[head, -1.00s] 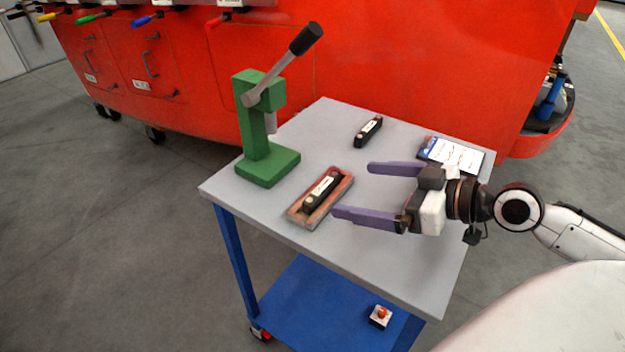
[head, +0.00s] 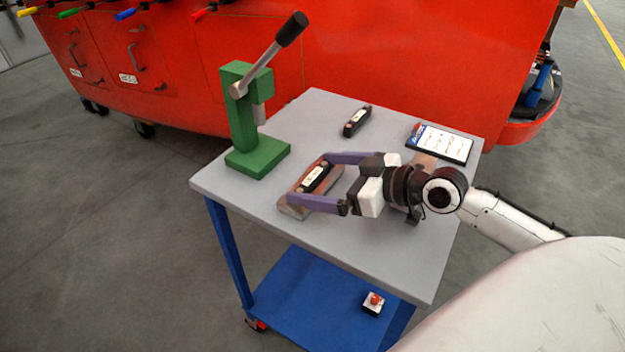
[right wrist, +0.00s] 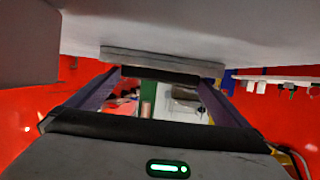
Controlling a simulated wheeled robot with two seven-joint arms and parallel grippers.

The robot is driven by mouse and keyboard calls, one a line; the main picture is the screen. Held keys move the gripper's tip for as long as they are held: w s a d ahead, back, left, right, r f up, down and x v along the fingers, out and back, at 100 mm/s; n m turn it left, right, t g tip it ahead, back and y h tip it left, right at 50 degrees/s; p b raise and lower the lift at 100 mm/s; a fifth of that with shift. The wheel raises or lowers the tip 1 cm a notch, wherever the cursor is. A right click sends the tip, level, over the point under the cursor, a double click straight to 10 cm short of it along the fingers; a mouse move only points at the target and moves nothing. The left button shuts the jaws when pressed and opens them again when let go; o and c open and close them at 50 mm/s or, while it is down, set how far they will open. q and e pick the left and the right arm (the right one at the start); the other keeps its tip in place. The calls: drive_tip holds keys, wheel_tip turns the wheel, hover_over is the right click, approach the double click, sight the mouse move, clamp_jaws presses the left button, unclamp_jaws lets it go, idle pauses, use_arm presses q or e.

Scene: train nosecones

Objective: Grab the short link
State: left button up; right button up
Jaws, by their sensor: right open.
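Two black links with white labels are on the cart. One black link (head: 317,179) lies in a shallow brownish tray (head: 297,211) near the middle of the table. The other black link (head: 357,121) lies bare further back and looks shorter, but I cannot tell for sure which is the short link. My right gripper (head: 309,179) is open, with its purple fingers at the two ends of the link in the tray. I cannot tell whether they touch it. In the right wrist view the tray (right wrist: 160,56) and a dark bar (right wrist: 160,76) show between the fingers. My left gripper is out of view.
A green lever press (head: 255,155) stands at the table's left. A label card (head: 440,143) lies at the back right. A red-button box (head: 373,303) sits on the blue lower shelf (head: 310,300). A red cabinet (head: 400,60) stands behind. The table's front right is clear.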

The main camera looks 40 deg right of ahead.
drive_tip(key=c, duration=0.9)
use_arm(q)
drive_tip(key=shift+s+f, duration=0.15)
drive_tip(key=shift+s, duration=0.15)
use_arm(e)
drive_tip(key=shift+c, duration=0.2)
drive_tip(key=shift+r, duration=0.1)
